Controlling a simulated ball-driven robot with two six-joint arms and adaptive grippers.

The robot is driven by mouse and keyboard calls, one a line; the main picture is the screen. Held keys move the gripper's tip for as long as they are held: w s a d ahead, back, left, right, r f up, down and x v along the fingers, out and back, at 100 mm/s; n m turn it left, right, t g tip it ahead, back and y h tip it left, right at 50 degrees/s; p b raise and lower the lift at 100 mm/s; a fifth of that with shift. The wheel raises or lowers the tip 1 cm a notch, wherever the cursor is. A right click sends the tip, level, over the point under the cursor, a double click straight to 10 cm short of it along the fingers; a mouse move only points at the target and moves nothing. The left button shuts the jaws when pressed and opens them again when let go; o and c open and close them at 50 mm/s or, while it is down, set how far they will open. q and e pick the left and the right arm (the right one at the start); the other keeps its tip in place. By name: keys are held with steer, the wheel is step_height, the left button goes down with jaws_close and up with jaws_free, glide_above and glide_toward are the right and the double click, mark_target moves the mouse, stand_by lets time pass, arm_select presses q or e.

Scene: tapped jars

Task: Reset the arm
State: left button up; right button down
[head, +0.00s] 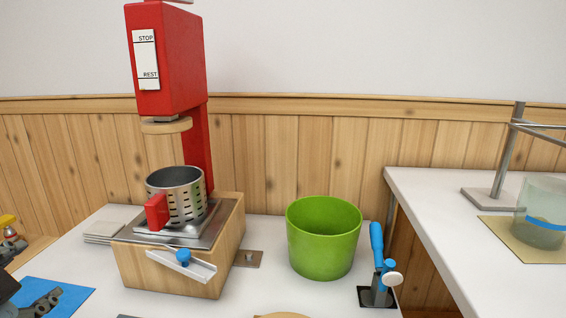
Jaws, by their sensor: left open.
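My left gripper (42,303) shows only in part at the lower left corner, dark grey, over a blue mat (72,297). It is open, with nothing seen in it, and most of it is cut off by the picture edge. It is well apart from the red press (168,60), which carries a white plate (146,60) reading STOP and REST. A round wooden disc (166,125) hangs under the press head, above a perforated metal basket (177,196) with a red handle (156,212). My right gripper is not in view.
The press stands on a wooden block (170,275) with a sloped chute and blue knob (183,257). A green bucket (324,238) and a blue-handled clamp (377,270) stand to its right. A second table (450,205) at right holds a metal stand (500,165) and a glass jar (543,215).

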arm_select(q)
steer(key=s+d+f+n+g+h, duration=0.2)
steer(key=s+d+f+n+g, duration=0.25)
steer(key=s, duration=0.45)
steer(key=s+d+f+n+g+h, duration=0.1)
steer(key=s+d+f+g+h, duration=0.15)
steer(key=s+f+g, duration=0.55)
steer(key=s+a+f+t+p, duration=0.1)
steer(key=s+f+p, duration=0.15)
steer(key=f, duration=0.85)
steer(key=s+a+f+t+p, duration=0.1)
steer(key=s+f, duration=0.2)
steer(key=f, duration=0.8)
steer(key=s+f+p, duration=0.1)
steer(key=s+f, duration=0.4)
steer(key=s, duration=0.3)
steer(key=s+a+f+g+p, duration=0.1)
steer(key=s+f, duration=0.5)
steer(key=s, duration=0.3)
steer(key=shift+a+n+g+y, duration=0.1)
steer(key=shift+n+g+y, duration=0.15)
